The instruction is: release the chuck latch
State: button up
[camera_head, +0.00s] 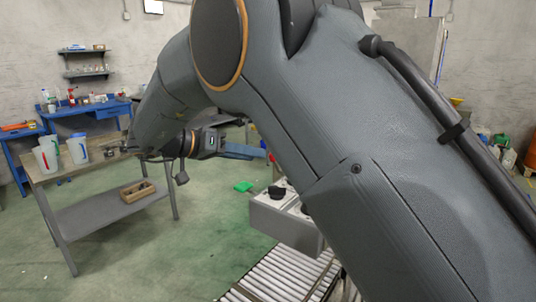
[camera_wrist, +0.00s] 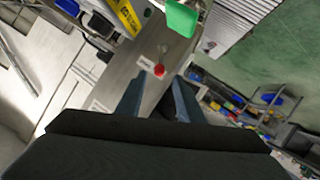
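In the wrist view, a small lever with a red ball knob (camera_wrist: 159,70) stands on a long grey panel (camera_wrist: 125,62); it may be the chuck latch, but I cannot tell for sure. My gripper (camera_wrist: 160,88) has its two blue-grey fingers apart, with a gap between them. The red knob shows just beyond the fingertips, near the middle of the gap, and nothing is seen held. In the head view my gripper (camera_head: 245,151) points to the right, and its far end is partly hidden by my own arm. The red knob does not show there.
A green block (camera_wrist: 183,18) lies beyond the knob in the wrist view. In the head view, a grey box unit (camera_head: 285,224) stands beside a roller conveyor (camera_head: 285,275), partly behind my arm. A workbench (camera_head: 95,161) with jugs (camera_head: 78,148) is at left. Green floor is open between.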

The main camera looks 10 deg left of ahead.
jog(key=p+x, duration=0.1)
jog(key=x, duration=0.5)
jog(key=shift+d, duration=0.1)
grip_shut()
